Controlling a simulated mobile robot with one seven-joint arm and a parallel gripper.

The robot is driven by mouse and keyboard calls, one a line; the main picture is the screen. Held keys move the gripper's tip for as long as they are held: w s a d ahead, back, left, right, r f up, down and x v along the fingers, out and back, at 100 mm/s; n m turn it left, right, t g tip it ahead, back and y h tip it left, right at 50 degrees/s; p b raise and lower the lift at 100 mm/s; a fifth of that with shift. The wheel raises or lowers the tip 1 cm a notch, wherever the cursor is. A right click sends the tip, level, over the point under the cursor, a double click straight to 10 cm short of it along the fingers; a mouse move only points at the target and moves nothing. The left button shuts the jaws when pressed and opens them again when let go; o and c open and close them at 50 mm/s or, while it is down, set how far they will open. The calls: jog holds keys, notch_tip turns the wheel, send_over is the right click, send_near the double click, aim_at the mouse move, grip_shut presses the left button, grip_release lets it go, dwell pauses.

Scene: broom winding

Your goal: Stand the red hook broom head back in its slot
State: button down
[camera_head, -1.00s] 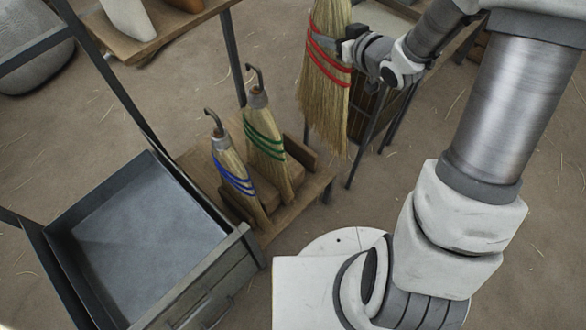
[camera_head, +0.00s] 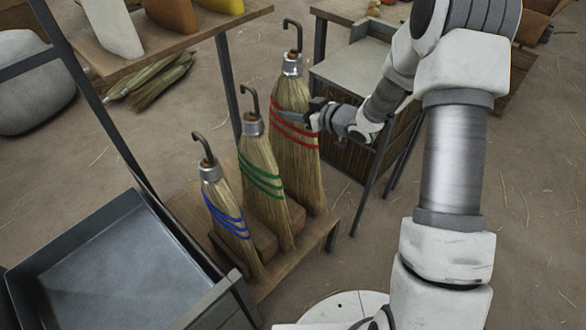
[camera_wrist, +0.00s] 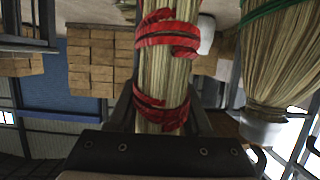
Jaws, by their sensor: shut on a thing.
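The red hook broom head (camera_head: 293,140) stands upright at the right end of the slotted wooden rack (camera_head: 270,283), with its hook on top. Its bristle bottom is at the rack, but I cannot tell whether it is fully seated in the slot. My gripper (camera_head: 314,119) is shut on it from the right, at the red bands. In the wrist view the red-banded bristles (camera_wrist: 165,65) lie between my fingers (camera_wrist: 160,112). The green-banded broom head (camera_head: 262,175) stands in the rack just left of it, and the blue-banded one (camera_head: 225,205) stands further left.
A dark metal tray (camera_head: 100,265) stands left of the rack. A shelf with coloured pieces (camera_head: 170,40) is at the upper left. Loose brooms (camera_head: 155,78) lie on the floor behind.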

aim_at(293, 146)
notch_tip(293, 146, down, 14)
jog(key=b, duration=0.3)
jog(key=shift+r+b, duration=0.15)
jog(key=shift+b, duration=0.2)
jog(key=shift+f, duration=0.25)
jog(key=shift+c, duration=1.7)
grip_release()
jog(key=shift+r, duration=0.15)
